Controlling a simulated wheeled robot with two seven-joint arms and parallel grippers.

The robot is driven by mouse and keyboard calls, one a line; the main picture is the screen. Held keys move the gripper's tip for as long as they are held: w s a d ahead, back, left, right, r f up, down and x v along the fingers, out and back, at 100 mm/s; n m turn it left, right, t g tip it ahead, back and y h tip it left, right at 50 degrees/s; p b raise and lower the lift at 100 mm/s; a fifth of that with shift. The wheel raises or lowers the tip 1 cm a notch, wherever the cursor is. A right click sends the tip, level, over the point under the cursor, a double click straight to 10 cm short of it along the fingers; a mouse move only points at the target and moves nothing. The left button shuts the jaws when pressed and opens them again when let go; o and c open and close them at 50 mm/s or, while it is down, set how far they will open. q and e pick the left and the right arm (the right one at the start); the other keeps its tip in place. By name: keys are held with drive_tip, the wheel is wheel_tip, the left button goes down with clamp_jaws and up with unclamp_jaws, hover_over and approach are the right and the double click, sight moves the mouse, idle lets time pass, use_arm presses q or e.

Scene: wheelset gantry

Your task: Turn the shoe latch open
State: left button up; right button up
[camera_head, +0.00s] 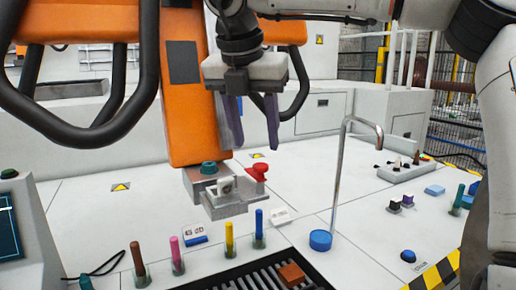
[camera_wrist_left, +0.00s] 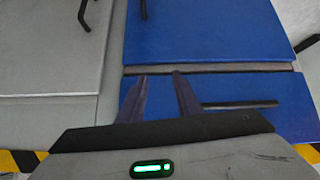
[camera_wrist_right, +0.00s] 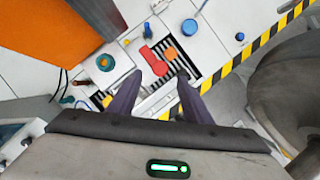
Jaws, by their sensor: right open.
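The red latch handle (camera_head: 257,171) sits on the grey metal shoe block (camera_head: 226,204) under the orange upright, beside a teal knob (camera_head: 208,167). In the right wrist view the red handle (camera_wrist_right: 152,60) lies just beyond the fingertips, and the teal knob (camera_wrist_right: 105,62) is to its left. My right gripper (camera_head: 255,146) points down above the handle, open and empty, with a gap between it and the handle; its fingers also show in the right wrist view (camera_wrist_right: 160,78). My left gripper (camera_wrist_left: 158,77) is open and empty over blue and grey panels, away from the shoe.
The orange upright (camera_head: 189,110) stands close to the left of my right gripper. A hooked metal rod (camera_head: 336,190) on a blue base rises at the right. Several coloured pegs (camera_head: 229,238) stand in front, near a dark slotted grate (camera_head: 250,278) with an orange-brown block (camera_head: 292,274).

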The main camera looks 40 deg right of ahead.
drive_tip(key=shift+p+v, duration=0.35)
drive_tip(key=shift+v, duration=1.8)
